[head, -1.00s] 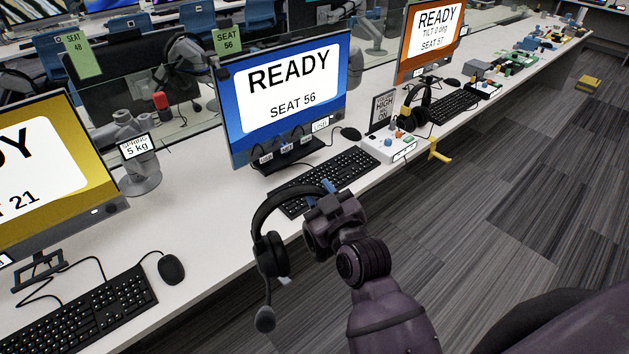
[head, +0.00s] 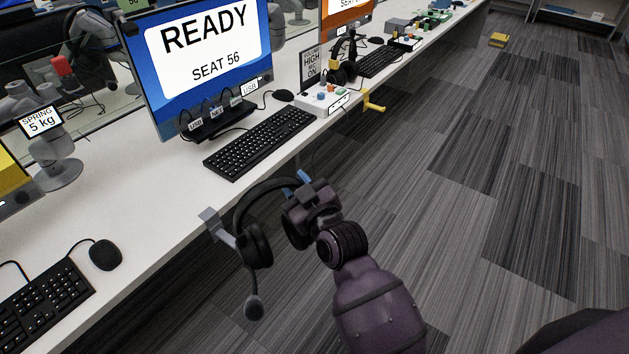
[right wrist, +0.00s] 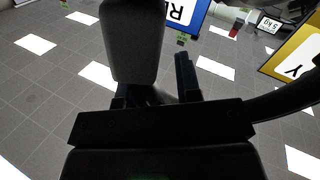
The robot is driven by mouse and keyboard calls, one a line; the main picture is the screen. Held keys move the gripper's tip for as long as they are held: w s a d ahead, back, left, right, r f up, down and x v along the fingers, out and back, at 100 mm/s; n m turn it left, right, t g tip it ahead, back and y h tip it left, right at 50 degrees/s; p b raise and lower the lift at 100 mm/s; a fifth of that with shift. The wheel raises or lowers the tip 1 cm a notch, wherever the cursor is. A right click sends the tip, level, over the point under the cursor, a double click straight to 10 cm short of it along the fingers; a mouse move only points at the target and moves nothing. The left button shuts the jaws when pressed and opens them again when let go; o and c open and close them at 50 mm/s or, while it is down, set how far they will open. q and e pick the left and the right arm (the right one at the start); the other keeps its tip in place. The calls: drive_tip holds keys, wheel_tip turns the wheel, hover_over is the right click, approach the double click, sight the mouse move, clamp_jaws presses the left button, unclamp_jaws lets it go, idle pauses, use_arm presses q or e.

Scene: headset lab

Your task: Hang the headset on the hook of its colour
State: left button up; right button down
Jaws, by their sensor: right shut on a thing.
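A black headset (head: 241,205) with a microphone boom hangs from my right gripper (head: 301,186) just off the front edge of the desk. The gripper is shut on its headband, and a small blue piece shows at the grip. The ear cup and boom hang down on the left. In the right wrist view, a dark padded part of the headset (right wrist: 135,40) fills the upper middle. A grey-blue hook (head: 211,220) is at the desk edge, close to the headset's left side; whether they touch is unclear. A yellow hook (head: 373,101) sticks out farther along the edge. My left gripper is out of view.
The white desk (head: 150,190) carries a keyboard (head: 262,141), a blue READY monitor (head: 203,65), a mouse (head: 105,255) and a white control box (head: 325,98). Another black headset (head: 346,68) is behind the box. The carpeted floor (head: 480,220) on the right is open.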

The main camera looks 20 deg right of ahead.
drive_tip(key=w+a+f+n+y+b, duration=0.1)
drive_tip(key=w+a+f+b, duration=0.35)
drive_tip(key=f, duration=0.85)
drive_tip(key=w+a+f+n+y+b, duration=0.1)
drive_tip(key=f+y+b, duration=0.1)
drive_tip(key=f+b, duration=0.8)
use_arm(q)
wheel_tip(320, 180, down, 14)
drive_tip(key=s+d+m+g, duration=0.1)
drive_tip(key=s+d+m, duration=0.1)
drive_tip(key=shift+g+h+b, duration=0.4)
drive_tip(key=shift+b, duration=0.05)
use_arm(e)
drive_tip(key=w+a+f, duration=0.4)
drive_tip(key=w+a, duration=0.2)
drive_tip(key=w, duration=0.2)
drive_tip(key=shift+w+g, duration=0.15)
drive_tip(key=shift+g, duration=0.15)
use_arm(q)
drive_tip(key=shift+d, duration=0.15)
use_arm(e)
drive_tip(key=shift+f, duration=0.1)
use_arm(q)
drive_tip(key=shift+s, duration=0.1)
use_arm(e)
drive_tip(key=shift+f, duration=0.1)
